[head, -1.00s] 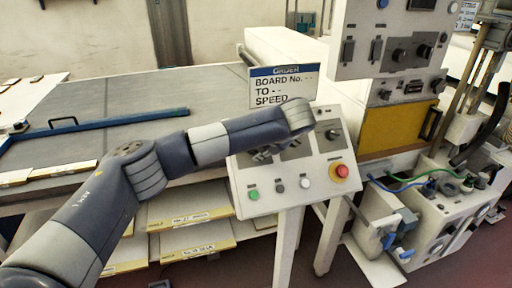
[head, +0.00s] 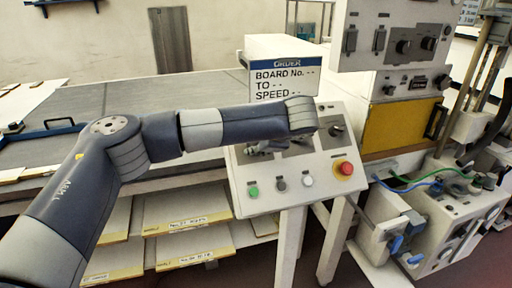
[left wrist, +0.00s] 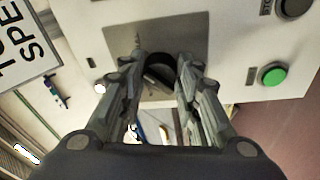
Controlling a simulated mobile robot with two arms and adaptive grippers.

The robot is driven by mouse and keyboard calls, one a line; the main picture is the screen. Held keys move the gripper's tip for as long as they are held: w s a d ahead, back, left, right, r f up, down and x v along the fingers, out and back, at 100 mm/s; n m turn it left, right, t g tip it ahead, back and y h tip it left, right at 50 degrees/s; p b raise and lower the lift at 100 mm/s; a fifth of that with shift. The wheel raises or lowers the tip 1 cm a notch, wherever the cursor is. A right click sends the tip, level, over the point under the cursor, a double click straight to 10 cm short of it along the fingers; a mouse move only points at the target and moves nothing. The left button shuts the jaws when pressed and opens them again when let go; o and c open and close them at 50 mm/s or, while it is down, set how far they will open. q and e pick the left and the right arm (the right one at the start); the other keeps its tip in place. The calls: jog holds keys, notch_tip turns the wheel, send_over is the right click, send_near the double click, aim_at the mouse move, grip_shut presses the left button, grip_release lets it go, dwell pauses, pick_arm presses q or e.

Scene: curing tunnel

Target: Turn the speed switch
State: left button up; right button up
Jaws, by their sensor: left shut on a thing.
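The control panel (head: 310,178) is a sloped white box on white legs at the middle of the head view. My left gripper (head: 262,148) is at the panel's upper left, mostly hidden under my own forearm. In the left wrist view, its two fingers (left wrist: 160,82) are shut on a black rotary knob (left wrist: 160,66), which sits on a grey plate. The knob's label is hidden, so I cannot read whether it is the speed switch. Another dark knob (head: 336,131) stands on the panel's right side, apart from my gripper. My right gripper is not in view.
The panel's lower edge has a green button (head: 253,192), a black and a white button, and a red emergency button (head: 344,168). An order sign (head: 284,78) reading "SPEED - -" stands behind. A machine cabinet (head: 388,35) with knobs rises at the right.

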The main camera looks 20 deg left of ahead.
pick_arm(q)
jog(key=shift+m+b, duration=0.45)
jog(key=shift+m, duration=0.85)
jog(key=o, duration=1.1)
jog(key=v, duration=1.2)
jog(key=shift+s+f, duration=0.15)
jog(key=shift+s, duration=0.05)
jog(key=shift+d+f, duration=0.1)
